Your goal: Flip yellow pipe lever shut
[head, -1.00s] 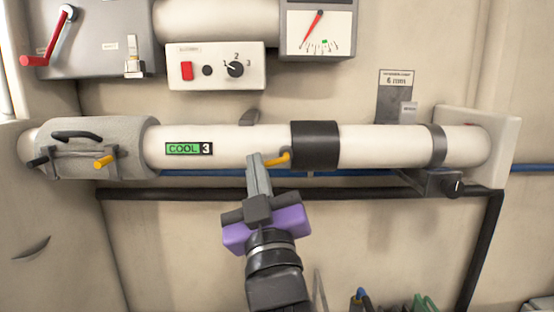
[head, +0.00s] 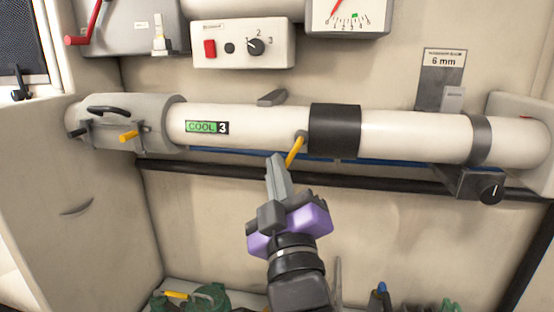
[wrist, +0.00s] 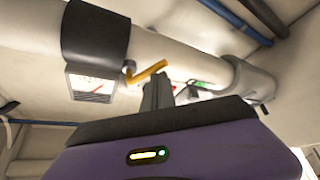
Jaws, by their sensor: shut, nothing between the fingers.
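The yellow lever (head: 295,150) hangs from a small pivot on the underside of the white pipe (head: 255,127), just left of the black band (head: 335,130). It slants down and to the left. In the wrist view the lever (wrist: 150,72) runs from its pivot toward the space just beyond my fingertips. My gripper (head: 276,160) is shut and empty, with its fingertips just left of the lever's lower end. My gripper's fingers also show in the wrist view (wrist: 157,92). I cannot tell whether they touch the lever.
A grey clamp (head: 165,110) with a second yellow handle (head: 128,136) encloses the pipe's left end. A blue line and a dark pipe (head: 200,174) run below. A switch box (head: 243,46) sits above. Clutter lies at the bottom.

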